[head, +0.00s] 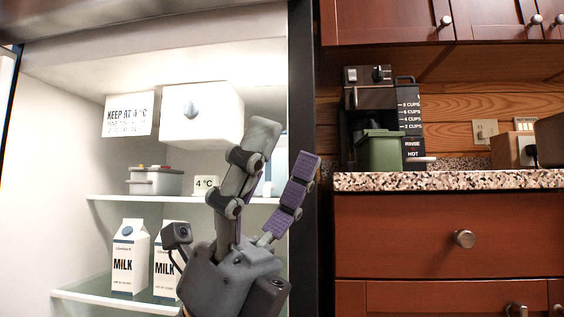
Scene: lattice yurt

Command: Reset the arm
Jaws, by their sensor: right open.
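My right gripper (278,180) is raised in front of the open fridge, near its right edge. Its two fingers point up and stand apart, with nothing between them. The gripper covers part of the fridge shelves and the lower right of the white box (205,112) at the top of the fridge. My left gripper does not show in the head view.
At right, a coffee maker (385,98) and a green bin (381,152) stand on the speckled counter (450,180) above red-brown drawers (420,235).

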